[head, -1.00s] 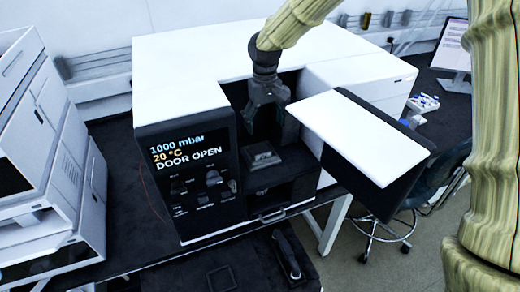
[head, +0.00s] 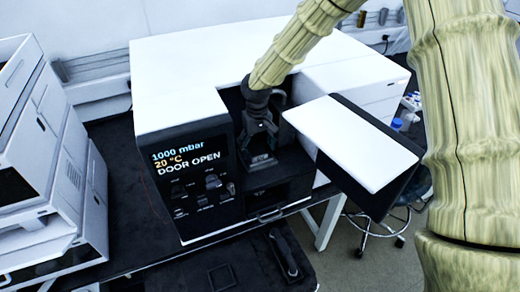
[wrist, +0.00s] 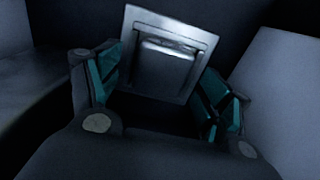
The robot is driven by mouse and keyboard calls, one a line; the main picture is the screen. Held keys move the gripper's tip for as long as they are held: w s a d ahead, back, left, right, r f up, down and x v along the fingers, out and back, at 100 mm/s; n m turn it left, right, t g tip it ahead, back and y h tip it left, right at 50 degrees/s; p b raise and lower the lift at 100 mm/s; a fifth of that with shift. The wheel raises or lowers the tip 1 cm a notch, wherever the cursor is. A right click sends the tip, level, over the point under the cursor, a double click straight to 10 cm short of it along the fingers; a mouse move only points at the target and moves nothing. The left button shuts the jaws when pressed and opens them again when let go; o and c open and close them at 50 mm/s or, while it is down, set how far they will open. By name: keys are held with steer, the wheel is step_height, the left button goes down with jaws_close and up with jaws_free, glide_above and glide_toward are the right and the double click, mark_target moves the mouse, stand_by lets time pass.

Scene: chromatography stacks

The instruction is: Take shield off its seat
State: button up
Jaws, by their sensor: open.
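The shield (wrist: 165,62), as I take it, is a square grey metal plate with a raised block in its middle. It sits inside the open chamber of the instrument, and in the head view only a small part of it (head: 262,162) shows below my gripper (head: 262,145). My gripper is open, pointing down into the chamber. In the wrist view its teal-padded fingers stand on either side of the plate's lower part. Whether they touch the plate cannot be told. The seat under the plate is hidden.
The instrument's front panel (head: 193,180) reads 1000 mbar, 20 °C, DOOR OPEN. Its white-topped door (head: 345,140) stands open to the right of the chamber. Chamber walls are close around my gripper. White stacked units (head: 45,160) stand at left.

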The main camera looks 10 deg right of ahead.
steer(key=shift+f, duration=0.3)
steer(key=c, duration=1.2)
steer(key=shift+c, duration=0.2)
